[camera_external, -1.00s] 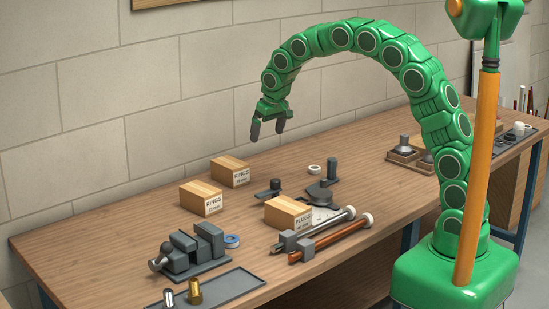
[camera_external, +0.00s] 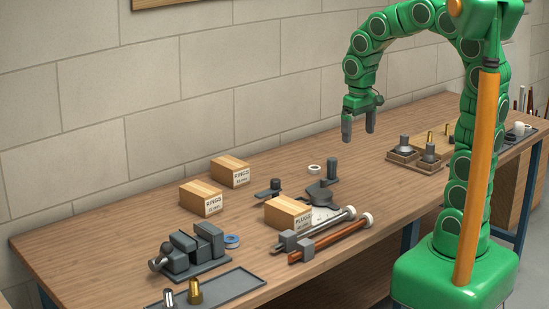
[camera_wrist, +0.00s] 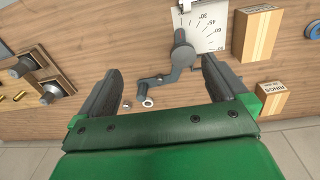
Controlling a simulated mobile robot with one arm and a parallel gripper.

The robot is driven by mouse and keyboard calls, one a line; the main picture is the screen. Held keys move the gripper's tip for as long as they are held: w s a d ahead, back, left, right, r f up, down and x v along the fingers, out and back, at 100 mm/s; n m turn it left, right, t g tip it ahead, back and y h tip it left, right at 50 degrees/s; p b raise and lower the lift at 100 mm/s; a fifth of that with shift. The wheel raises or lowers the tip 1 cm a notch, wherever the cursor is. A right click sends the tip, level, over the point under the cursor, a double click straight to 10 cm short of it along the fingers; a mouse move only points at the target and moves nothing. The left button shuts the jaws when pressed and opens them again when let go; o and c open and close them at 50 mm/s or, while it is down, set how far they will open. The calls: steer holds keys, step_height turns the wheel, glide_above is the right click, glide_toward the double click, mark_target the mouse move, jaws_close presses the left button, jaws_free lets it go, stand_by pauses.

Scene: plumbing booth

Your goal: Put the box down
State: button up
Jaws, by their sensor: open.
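My gripper (camera_external: 358,131) is open and empty, raised above the bench to the right of the boxes. In the wrist view its spread fingers (camera_wrist: 161,68) have nothing between them.
A grey tool with a handle (camera_external: 323,190) and a white ring (camera_external: 314,169) lie near the boxes. Two pipes (camera_external: 335,238), a vise (camera_external: 190,252) and a tray (camera_external: 235,286) are in front. Small parts bins (camera_external: 415,158) stand right. Bench behind the tool is clear.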

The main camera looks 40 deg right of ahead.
steer(key=s+d+f+g, duration=0.1)
steer(key=s+f+g, duration=0.1)
steer(key=s, duration=2)
steer(key=shift+d, duration=0.2)
steer(key=w+a+r+n, duration=0.2)
steer(key=w+r, duration=0.1)
steer(key=w, duration=0.6)
steer(key=w+a+r+n, duration=0.15)
steer(key=w+r, duration=0.25)
steer(key=w, duration=0.5)
steer(key=n+t, duration=0.2)
steer(key=n, duration=1.3)
glide_above(200, 189)
step_height(200, 189, down, 8)
steer(key=shift+w+d+f, duration=0.1)
steer(key=shift+w+f, duration=0.05)
steer(key=shift+f, duration=4.9)
step_height(200, 189, up, 10)
